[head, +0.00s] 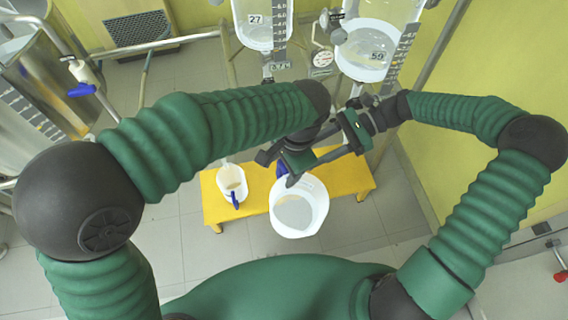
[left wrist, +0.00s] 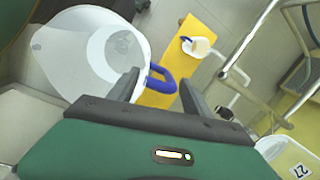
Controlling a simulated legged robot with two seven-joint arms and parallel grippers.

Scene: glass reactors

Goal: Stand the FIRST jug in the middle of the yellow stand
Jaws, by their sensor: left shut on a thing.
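A large white jug (head: 299,207) with a blue handle (head: 283,169) hangs from my left gripper (head: 279,169), which is shut on that handle. In the head view the jug overlaps the middle and front edge of the yellow stand (head: 345,176). I cannot tell its height above the stand. In the left wrist view the jug (left wrist: 88,55) is close and tilted in the picture, its blue handle (left wrist: 160,79) between the fingers. A smaller white jug (head: 231,180) with a blue handle stands at the stand's left end. My right gripper (head: 325,148) is close by, its fingers partly hidden.
Two glass reactors, marked 27 (head: 262,22) and 59 (head: 368,50), rise behind the stand with a metal frame. A round gauge (head: 322,59) sits between them. A steel vessel (head: 40,75) is at the left. The stand's right end and the floor in front are clear.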

